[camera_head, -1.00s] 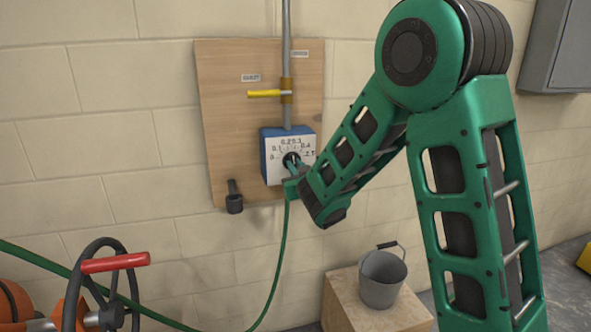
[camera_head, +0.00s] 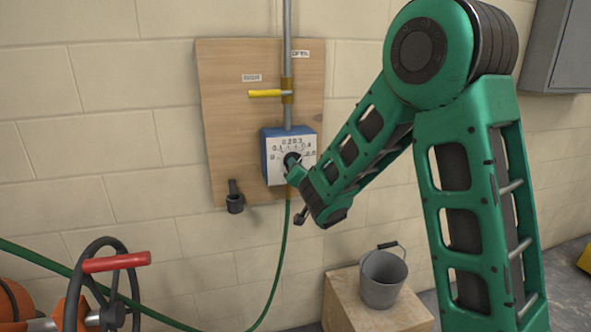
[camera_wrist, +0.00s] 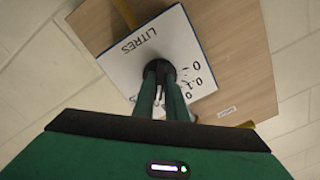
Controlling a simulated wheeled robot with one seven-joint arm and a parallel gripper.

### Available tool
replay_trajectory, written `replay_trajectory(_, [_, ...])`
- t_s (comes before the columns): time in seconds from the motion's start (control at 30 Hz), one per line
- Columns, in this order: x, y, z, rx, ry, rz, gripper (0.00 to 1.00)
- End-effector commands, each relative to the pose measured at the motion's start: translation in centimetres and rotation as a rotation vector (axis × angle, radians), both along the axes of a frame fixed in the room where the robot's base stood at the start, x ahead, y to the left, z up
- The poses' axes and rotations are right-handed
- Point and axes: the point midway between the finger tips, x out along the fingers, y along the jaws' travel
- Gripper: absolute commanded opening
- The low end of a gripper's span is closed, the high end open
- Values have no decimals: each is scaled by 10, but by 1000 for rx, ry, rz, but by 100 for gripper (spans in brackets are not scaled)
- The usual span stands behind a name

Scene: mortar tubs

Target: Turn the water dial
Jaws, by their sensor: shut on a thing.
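The water dial is a black knob (camera_wrist: 158,67) on the white, numbered face of a blue box (camera_head: 275,156). The box is mounted on a wooden board. My gripper (camera_head: 294,166) reaches the knob from the lower right in the head view. In the wrist view, both fingers of my gripper (camera_wrist: 160,80) are closed on the knob. The word LITRES and some numbers show on the dial face (camera_wrist: 133,62) in that view. My fingers hide part of the face and the knob's pointer, so the setting cannot be read.
A yellow-handled valve (camera_head: 264,93) sits on the grey pipe (camera_head: 287,55) above the box. A black fitting (camera_head: 235,203) is low on the board (camera_head: 228,130). A green hose (camera_head: 278,270) hangs below. A grey bucket (camera_head: 383,280) stands on a wooden block (camera_head: 345,300).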

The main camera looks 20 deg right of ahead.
Motion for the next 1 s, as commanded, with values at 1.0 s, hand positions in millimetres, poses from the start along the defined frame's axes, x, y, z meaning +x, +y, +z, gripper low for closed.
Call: replay_trajectory(1.0, [1, -5, 2, 102, -5, -7, 30])
